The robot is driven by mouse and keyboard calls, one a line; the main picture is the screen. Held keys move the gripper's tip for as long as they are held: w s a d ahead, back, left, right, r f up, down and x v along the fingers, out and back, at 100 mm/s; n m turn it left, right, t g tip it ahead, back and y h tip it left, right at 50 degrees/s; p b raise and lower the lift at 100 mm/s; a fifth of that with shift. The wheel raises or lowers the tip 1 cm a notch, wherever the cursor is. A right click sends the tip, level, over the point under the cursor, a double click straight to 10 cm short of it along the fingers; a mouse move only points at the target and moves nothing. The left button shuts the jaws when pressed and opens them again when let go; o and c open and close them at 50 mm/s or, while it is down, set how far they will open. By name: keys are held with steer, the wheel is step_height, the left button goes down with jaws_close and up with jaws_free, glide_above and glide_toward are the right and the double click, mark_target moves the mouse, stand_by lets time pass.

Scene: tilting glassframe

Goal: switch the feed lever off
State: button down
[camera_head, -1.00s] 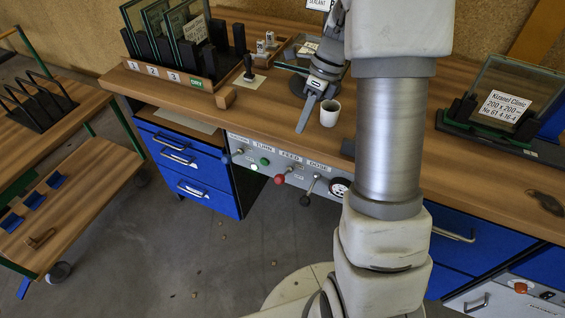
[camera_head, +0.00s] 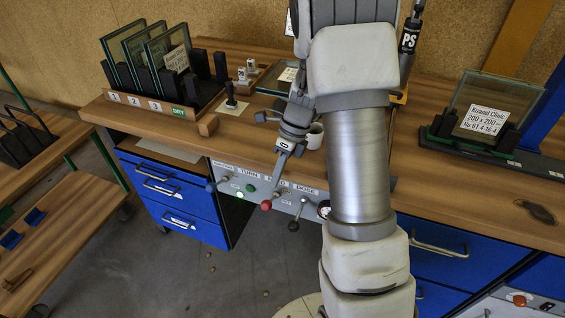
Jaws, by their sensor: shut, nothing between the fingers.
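The front panel (camera_head: 322,196) under the bench top carries the labels TURN, FEED and DOSE. The feed lever, with a red knob (camera_head: 266,205), sits below the FEED label and points down and left. My gripper (camera_head: 274,188) is shut and empty. It points down in front of the panel, its tips just above the red knob and over part of the FEED label. I cannot tell whether the tips touch the lever. The lever's pivot is partly hidden behind or beside the fingers.
A blue-knobbed lever (camera_head: 210,187), a green button (camera_head: 250,187) and a lit green lamp (camera_head: 239,195) lie left of the feed lever. A black-knobbed lever (camera_head: 293,226) hangs to its right.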

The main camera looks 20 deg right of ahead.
mark_target(268, 201)
steer(key=b+x, duration=0.1)
steer(key=x, duration=0.4)
